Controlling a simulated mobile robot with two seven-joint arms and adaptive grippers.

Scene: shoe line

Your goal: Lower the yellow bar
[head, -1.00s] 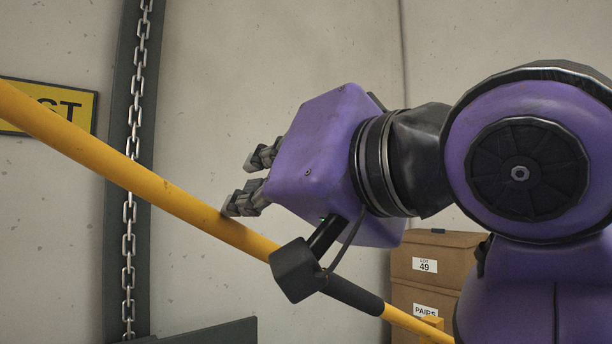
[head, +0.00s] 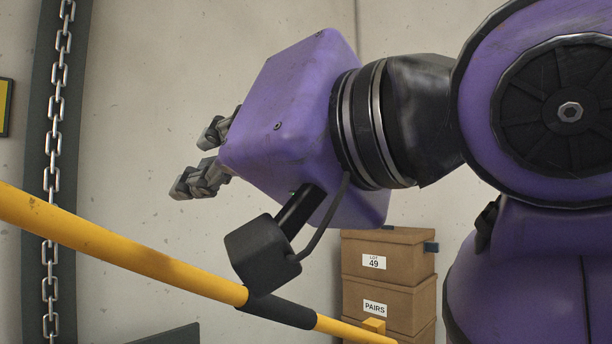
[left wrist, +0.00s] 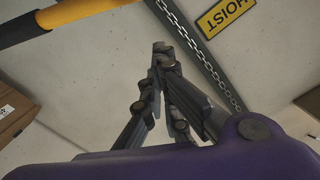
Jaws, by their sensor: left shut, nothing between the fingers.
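The yellow bar (head: 120,257) slants down from the left edge to the lower right in the head view, with a black sleeve (head: 283,311) near its lower end. In the left wrist view the bar (left wrist: 80,9) crosses the top left corner. My left gripper (head: 195,158) is above the bar in the head view, its fingers pointing left and apart from the bar in the picture. In the left wrist view its fingertips (left wrist: 162,50) meet with nothing between them. My right gripper is in neither view.
Cardboard boxes (head: 388,262) are stacked at the lower right by the wall. A chain (head: 54,140) hangs down a dark upright at the left. A yellow HOIST sign (left wrist: 228,14) is on the wall.

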